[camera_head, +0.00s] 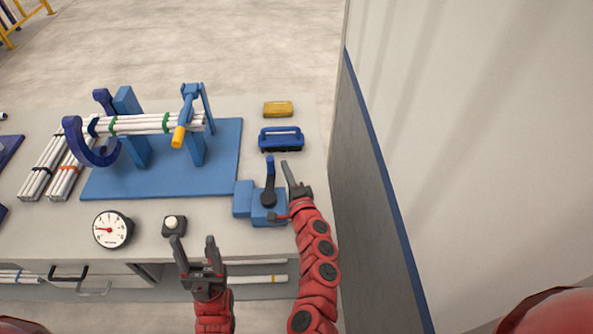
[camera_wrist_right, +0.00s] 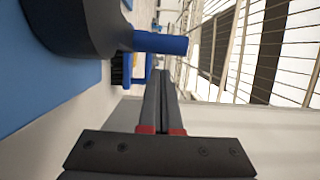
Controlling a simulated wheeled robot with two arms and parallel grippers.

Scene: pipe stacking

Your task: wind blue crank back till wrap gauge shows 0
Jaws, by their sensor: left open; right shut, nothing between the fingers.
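The crank has a black hub and arm (camera_head: 268,198) and an upright blue grip (camera_head: 270,167), on a blue base (camera_head: 243,199) at the table's right side. Its blue grip (camera_wrist_right: 160,43) and black arm show large in the right wrist view. The round white gauge (camera_head: 113,230) lies at the front left. Its red needle points left; its small numbers are hard to read. My right gripper (camera_head: 286,165) is shut and empty, just right of the grip; its fingertips (camera_wrist_right: 162,73) appear apart from it. My left gripper (camera_head: 194,243) is open and empty at the table's front edge.
A blue stand (camera_head: 225,150) holds white pipes (camera_head: 140,125) banded in green, with a yellow-ended blue lever (camera_head: 183,120). A button box (camera_head: 174,225) sits near the left gripper. A blue-handled brush (camera_head: 281,138) and yellow block (camera_head: 278,109) lie behind the crank. A wall panel (camera_head: 380,190) borders the right.

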